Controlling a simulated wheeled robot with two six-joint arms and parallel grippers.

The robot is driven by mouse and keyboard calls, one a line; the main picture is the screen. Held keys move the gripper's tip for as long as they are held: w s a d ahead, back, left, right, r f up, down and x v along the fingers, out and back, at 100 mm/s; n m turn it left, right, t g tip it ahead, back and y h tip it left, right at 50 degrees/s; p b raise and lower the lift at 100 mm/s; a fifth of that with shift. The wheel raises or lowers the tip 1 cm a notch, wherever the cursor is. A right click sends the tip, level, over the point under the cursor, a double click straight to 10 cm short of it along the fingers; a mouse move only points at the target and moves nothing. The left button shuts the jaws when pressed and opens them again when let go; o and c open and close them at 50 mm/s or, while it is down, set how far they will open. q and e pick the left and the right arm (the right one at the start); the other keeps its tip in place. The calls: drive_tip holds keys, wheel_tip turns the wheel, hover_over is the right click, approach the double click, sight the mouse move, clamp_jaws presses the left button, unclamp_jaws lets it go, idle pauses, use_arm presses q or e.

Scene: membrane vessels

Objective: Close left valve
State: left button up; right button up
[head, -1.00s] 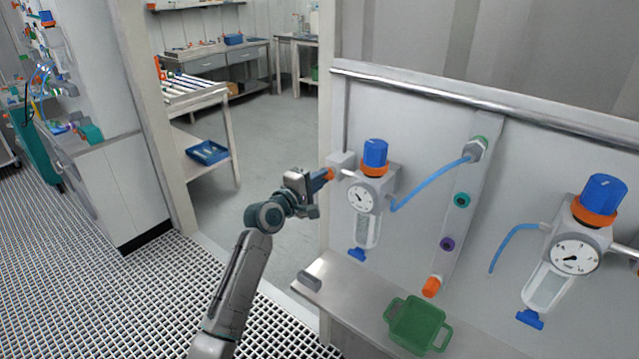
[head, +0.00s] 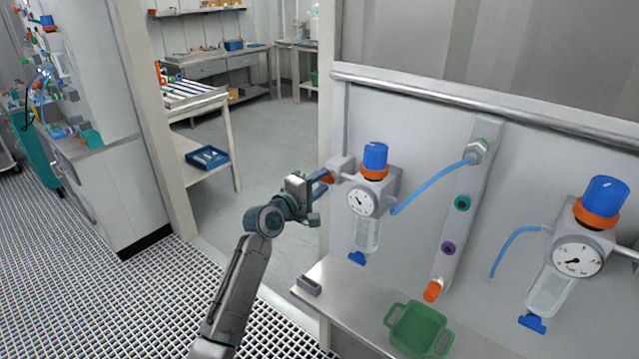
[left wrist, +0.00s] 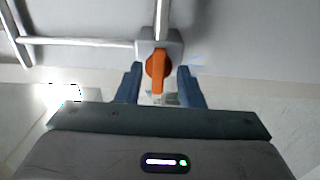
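The left valve has an orange handle (head: 327,178) on a grey block to the left of the left regulator (head: 363,198), partly hidden by my gripper in the head view. In the left wrist view the orange handle (left wrist: 157,68) hangs down from the grey valve body (left wrist: 174,49), in line with the vertical pipe above it. My left gripper (left wrist: 159,82) is open, its two blue fingers on either side of the handle, with a gap on each side. In the head view the left gripper (head: 320,184) is at the valve. My right gripper is not in view.
A steel shelf (head: 345,305) runs below the panel and bears a green tray (head: 418,330). A second regulator (head: 575,257) is at the right. Blue hoses (head: 428,188) and an orange fitting (head: 433,290) stick out from the panel. A doorway is behind my left arm.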

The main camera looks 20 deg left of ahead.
use_arm(q)
drive_tip(key=b+v, duration=0.2)
drive_tip(key=v, duration=0.8)
drive_tip(key=shift+s, duration=0.4)
drive_tip(key=shift+a, duration=0.15)
